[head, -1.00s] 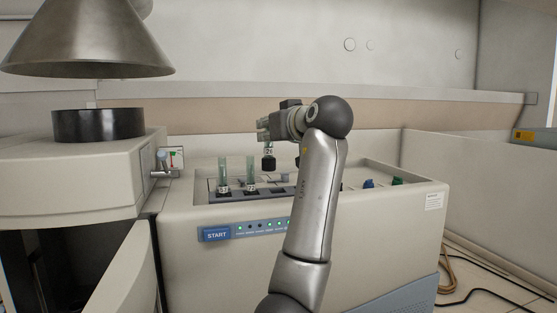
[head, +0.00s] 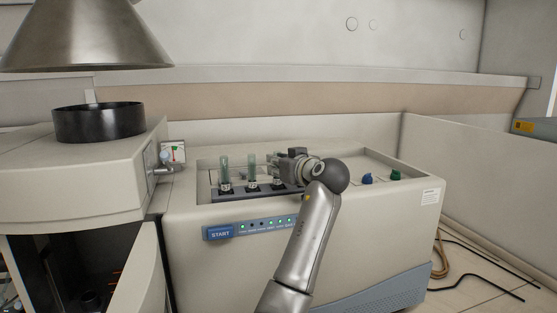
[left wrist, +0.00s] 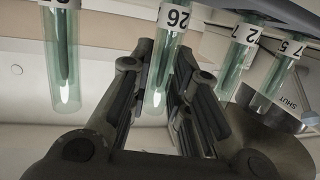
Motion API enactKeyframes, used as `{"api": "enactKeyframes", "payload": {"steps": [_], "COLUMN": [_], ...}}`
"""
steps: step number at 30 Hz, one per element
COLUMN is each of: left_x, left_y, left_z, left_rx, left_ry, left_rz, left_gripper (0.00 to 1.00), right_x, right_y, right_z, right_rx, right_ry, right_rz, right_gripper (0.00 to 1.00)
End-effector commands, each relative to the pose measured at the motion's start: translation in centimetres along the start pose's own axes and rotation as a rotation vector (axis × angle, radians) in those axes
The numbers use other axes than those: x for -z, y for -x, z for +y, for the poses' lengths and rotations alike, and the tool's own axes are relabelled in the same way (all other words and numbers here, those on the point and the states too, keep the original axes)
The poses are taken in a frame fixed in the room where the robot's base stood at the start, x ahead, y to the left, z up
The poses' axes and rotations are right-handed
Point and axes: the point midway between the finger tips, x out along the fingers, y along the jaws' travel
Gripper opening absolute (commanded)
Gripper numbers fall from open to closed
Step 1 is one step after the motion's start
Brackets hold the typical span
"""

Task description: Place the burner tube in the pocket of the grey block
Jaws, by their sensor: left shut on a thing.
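My left gripper (head: 281,162) is shut on a clear greenish glass burner tube with a white label and dark base (head: 276,183). In the left wrist view this tube, marked 26 (left wrist: 162,75), stands between the two fingers. The held tube is upright at the right of two similar tubes, a left one (head: 224,170) and a middle one (head: 252,168), in the grey block (head: 238,197) on the instrument's recessed top. Whether its base is seated in a pocket or just above it, I cannot tell. My right gripper is not in view.
The bench instrument has a blue START button (head: 219,233) and a row of lights in front. A blue knob (head: 367,179) and a green knob (head: 395,174) are at its right. A metal hood (head: 85,40) hangs above a black ring (head: 99,122) at left.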

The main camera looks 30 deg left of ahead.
Motion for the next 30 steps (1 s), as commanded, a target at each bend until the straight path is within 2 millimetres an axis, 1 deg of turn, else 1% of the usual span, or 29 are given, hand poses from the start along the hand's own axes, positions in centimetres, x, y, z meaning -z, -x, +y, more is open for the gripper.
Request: {"api": "enactKeyframes", "payload": {"steps": [4, 7, 8, 12, 13, 21, 24, 26, 29, 30], "left_x": [0.0, -0.4, -0.4, -0.3, -0.3, -0.2, 0.2, -0.2, -0.4, -0.5], "left_y": [0.0, 0.0, 0.0, 0.0, 0.0, 0.0, 0.1, 0.6, 2.0, 2.8], "left_z": [0.0, 0.0, 0.0, 0.0, 0.0, 0.0, 0.0, 0.1, 0.1, 0.1], "left_rx": [-0.001, -0.001, -0.001, -0.001, -0.001, -0.001, -0.001, -0.003, -0.005, -0.005], "left_ry": [0.000, 0.000, 0.000, 0.000, 0.000, 0.000, 0.000, 0.001, 0.003, 0.003], "left_rz": [0.001, 0.001, 0.000, 0.000, 0.000, 0.000, 0.000, 0.001, 0.002, 0.002], "left_gripper": [0.00, 0.00, 0.19, 0.37, 0.39, 0.39, 0.39, 0.39, 0.39, 0.39], "right_x": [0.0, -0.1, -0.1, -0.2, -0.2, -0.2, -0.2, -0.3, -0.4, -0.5], "right_y": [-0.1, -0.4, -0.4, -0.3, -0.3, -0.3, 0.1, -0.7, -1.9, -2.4], "right_z": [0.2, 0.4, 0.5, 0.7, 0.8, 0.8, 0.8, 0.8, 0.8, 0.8], "right_rx": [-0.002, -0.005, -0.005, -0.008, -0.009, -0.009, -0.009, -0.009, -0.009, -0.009], "right_ry": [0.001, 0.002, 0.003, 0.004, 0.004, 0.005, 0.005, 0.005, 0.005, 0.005], "right_rz": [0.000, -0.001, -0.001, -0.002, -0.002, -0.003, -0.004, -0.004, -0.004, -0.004], "right_gripper": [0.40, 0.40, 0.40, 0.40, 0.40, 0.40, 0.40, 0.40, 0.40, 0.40]}}
